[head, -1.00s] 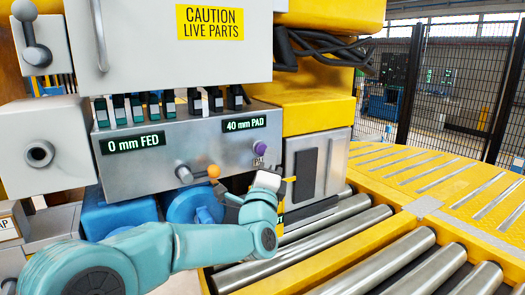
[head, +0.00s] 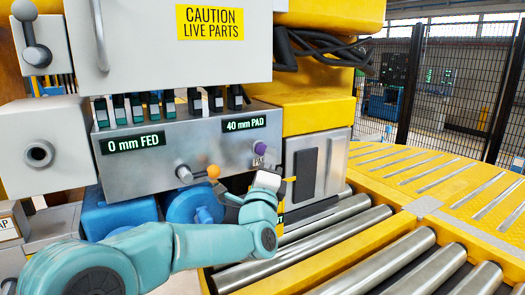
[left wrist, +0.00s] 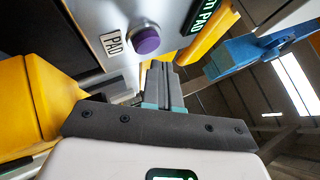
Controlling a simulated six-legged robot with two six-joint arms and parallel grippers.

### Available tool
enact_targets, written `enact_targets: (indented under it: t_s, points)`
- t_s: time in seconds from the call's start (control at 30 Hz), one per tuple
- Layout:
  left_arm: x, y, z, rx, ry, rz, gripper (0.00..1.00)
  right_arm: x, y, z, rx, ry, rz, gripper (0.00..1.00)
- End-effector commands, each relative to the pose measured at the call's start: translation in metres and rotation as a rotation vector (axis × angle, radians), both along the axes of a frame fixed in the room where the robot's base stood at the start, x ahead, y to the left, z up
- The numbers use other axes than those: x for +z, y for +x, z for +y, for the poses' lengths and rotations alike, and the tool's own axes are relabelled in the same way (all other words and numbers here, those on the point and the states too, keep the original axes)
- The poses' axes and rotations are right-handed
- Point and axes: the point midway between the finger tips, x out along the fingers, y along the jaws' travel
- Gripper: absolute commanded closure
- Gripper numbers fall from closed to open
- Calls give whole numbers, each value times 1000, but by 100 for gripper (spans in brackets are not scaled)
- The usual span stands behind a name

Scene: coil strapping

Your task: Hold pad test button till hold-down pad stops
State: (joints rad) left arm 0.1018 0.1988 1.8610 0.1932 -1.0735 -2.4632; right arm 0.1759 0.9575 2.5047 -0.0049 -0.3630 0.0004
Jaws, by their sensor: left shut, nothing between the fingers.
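The purple pad test button (head: 261,147) sits at the right of the grey control panel, with a PAD label by it. In the left wrist view the purple button (left wrist: 146,41) stands out from the panel beside its white PAD label (left wrist: 113,41). My left gripper (left wrist: 162,80) is shut and empty, its fingertips just short of the button, with a gap that looks small. In the head view my left gripper (head: 268,168) is below the button. The pad display (head: 245,124) reads 40 mm PAD. The hold-down pad cannot be made out. My right gripper is out of view.
A lever with an orange knob (head: 213,171) stands on the panel left of the button. The feed display (head: 137,143) reads 0 mm FED. Steel rollers (head: 340,228) run to the lower right.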

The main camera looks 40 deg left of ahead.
Motion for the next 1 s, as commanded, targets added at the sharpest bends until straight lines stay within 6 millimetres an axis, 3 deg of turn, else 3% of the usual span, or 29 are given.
enact_targets:
  t_s: [1.0]
  points:
    - [0,5,12,0,0,0,100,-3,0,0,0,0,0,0]
